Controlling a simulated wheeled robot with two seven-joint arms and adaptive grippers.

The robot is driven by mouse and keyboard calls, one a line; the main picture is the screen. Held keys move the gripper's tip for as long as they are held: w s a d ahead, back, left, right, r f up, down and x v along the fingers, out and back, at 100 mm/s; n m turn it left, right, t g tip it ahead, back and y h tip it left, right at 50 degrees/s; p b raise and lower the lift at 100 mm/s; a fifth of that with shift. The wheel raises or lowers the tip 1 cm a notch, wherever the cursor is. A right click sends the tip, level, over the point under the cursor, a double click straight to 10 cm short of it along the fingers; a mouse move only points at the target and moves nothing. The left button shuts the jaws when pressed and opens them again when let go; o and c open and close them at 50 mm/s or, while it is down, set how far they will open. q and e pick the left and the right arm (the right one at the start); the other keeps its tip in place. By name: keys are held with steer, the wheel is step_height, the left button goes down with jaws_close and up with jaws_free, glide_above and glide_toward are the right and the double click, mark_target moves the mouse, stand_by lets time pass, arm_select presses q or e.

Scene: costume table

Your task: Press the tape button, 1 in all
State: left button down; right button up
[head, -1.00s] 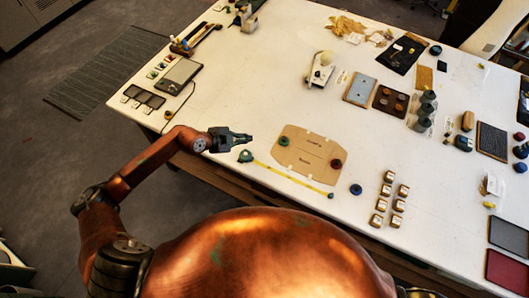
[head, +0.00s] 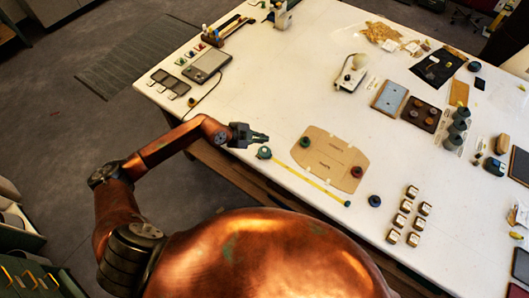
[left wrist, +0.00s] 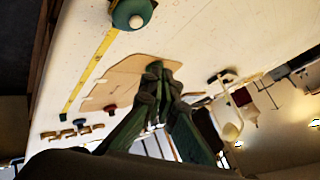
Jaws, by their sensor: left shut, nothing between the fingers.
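The tape measure (head: 264,153) is a small green round case near the table's front edge. Its yellow tape (head: 310,182) runs out to the right along the edge of a tan pattern board. In the left wrist view the green case (left wrist: 132,13) shows at the top with a pale round button (left wrist: 136,21) on it. My left gripper (head: 266,138) is shut and empty, just beyond the case in the head view and apart from it in the picture. Its closed fingertips (left wrist: 156,68) also show in the wrist view. My right gripper is out of view.
The tan board (head: 332,150) carries a green and a red round weight. A dark blue disc (head: 375,201) and several small pale-topped blocks (head: 405,217) lie to the right. A dark tablet (head: 207,66) and tiles lie at the left. White table between is clear.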

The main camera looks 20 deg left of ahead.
mark_target(263, 150)
arm_select(q)
step_height(263, 150, down, 4)
steer(key=b, duration=0.3)
steer(key=shift+f, duration=0.3)
steer(key=shift+f+b, duration=0.35)
steer(key=shift+f, duration=0.25)
steer(key=shift+f, duration=0.1)
stand_by(0.5)
steer(key=shift+f, duration=0.25)
